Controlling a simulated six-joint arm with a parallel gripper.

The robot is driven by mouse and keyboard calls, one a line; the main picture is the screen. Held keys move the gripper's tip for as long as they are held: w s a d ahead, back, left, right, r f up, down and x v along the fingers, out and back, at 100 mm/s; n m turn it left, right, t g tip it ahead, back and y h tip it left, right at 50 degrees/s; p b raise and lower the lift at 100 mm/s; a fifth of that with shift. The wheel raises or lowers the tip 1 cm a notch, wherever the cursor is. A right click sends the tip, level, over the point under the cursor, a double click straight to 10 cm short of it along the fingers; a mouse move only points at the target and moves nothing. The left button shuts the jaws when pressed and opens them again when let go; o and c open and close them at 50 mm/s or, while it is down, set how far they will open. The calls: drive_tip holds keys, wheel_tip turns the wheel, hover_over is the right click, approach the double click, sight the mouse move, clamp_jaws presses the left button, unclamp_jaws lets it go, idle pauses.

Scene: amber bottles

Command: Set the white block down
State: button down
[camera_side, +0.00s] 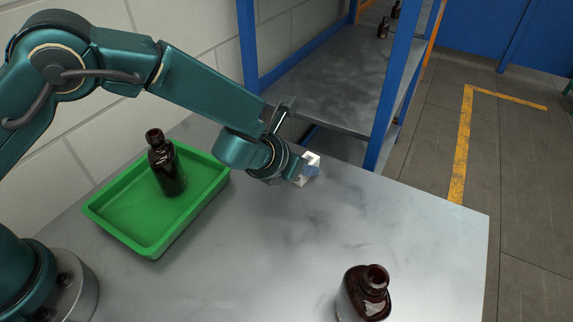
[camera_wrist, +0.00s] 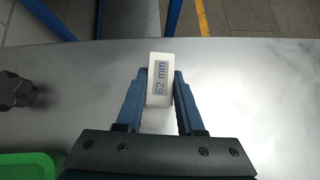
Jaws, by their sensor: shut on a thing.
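The white block (camera_wrist: 159,80) shows in the wrist view between the fingers of my gripper (camera_wrist: 160,90), with a grey "62 mm" label on its face. The two blue fingers press on its left and right sides. In the side view, the white block (camera_side: 311,159) is partly hidden by my gripper (camera_side: 305,171), near the table's back edge. I cannot tell whether the block touches the table or hangs just above it.
A green tray (camera_side: 101,212) on the metal table (camera_side: 250,255) holds an upright amber bottle (camera_side: 166,168). Another amber bottle (camera_side: 365,292) stands at the front right. A blue-framed shelf (camera_side: 330,82) stands behind the table. The table's middle is clear.

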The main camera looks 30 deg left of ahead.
drive_tip(key=shift+r, duration=0.1)
wheel_tip(320, 180, up, 9)
drive_tip(key=shift+w+a+r, duration=0.1)
drive_tip(key=shift+r, duration=0.1)
drive_tip(key=s+a+r+n+y, duration=0.2)
drive_tip(key=s+a+r+n, duration=0.1)
drive_tip(key=a+r, duration=0.7)
drive_tip(key=s+a+n+y, duration=0.1)
drive_tip(key=s+a, duration=0.2)
drive_tip(key=s+a+n+y, duration=0.1)
drive_tip(key=s+a, duration=0.2)
drive_tip(key=s, duration=0.1)
drive_tip(key=s+a+n+g+y, duration=0.1)
drive_tip(key=s+a+n, duration=0.1)
drive_tip(key=s+a, duration=0.1)
drive_tip(key=shift+s+a+f, duration=0.2)
drive_tip(key=shift+s+a, duration=0.1)
drive_tip(key=shift+s, duration=0.2)
drive_tip(key=shift+s+a+y, duration=0.1)
drive_tip(key=shift+a+y, duration=0.2)
wheel_tip(320, 180, up, 6)
drive_tip(key=w+m+h, duration=0.1)
drive_tip(key=shift+w+d+r+m+t+h, duration=0.2)
drive_tip(key=shift+d+m+t+h, duration=0.1)
drive_tip(key=shift+m, duration=0.1)
